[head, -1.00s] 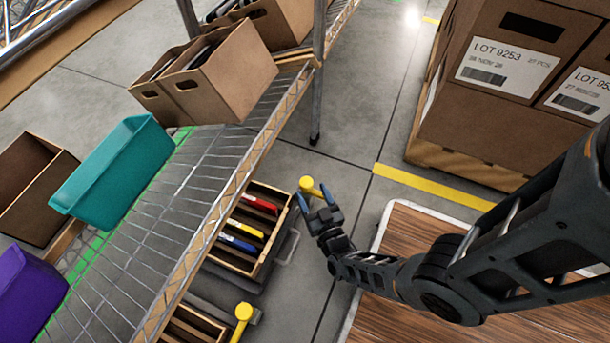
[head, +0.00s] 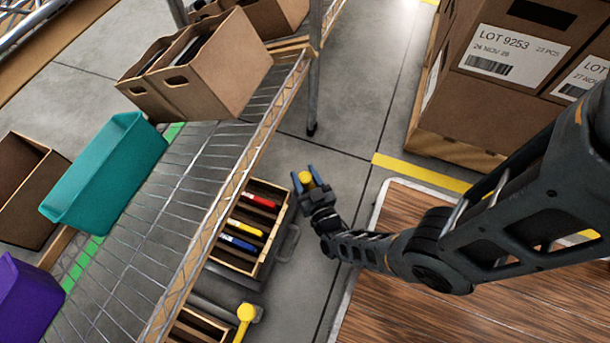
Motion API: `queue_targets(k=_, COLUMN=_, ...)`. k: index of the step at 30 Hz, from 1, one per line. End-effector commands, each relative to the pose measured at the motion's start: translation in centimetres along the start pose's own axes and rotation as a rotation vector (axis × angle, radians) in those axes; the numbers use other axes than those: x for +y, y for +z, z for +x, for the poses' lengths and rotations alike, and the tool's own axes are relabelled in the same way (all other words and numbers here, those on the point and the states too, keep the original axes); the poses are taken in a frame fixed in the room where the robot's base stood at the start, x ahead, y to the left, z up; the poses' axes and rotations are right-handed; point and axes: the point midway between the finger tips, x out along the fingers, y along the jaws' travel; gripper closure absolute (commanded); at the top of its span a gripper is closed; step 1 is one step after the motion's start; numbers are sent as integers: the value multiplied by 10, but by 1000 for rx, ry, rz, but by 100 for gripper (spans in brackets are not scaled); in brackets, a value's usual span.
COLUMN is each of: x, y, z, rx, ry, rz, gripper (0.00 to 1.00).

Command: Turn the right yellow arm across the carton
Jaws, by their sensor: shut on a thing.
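A yellow arm with a round knob (head: 305,178) is at the upper right corner of a tilted brown carton (head: 272,257) holding red, yellow and blue items. My gripper (head: 307,175) is shut on this yellow arm, its two blue fingers on either side of the knob. The gripper hides most of the arm's bar, so I cannot tell its exact direction. Another yellow arm (head: 245,313) with a round knob stands beside a second carton (head: 196,325) at the bottom of the view. That carton is partly cut off.
A wire shelf (head: 165,225) with a wooden edge stands just left of the cartons and overhangs them. It bears a teal bin (head: 95,185) and brown boxes (head: 215,70). Large labelled boxes (head: 500,90) stand at the right. Grey floor (head: 345,130) is clear beyond my gripper.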

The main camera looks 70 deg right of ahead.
Motion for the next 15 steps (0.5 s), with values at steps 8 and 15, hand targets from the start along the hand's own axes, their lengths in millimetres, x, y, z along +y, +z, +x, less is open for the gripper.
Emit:
queue_targets(k=8, x=0, y=0, z=0, rx=0, ry=0, rz=0, gripper=95)
queue_targets(k=15, x=0, y=0, z=0, rx=1, ry=6, rz=1, gripper=100)
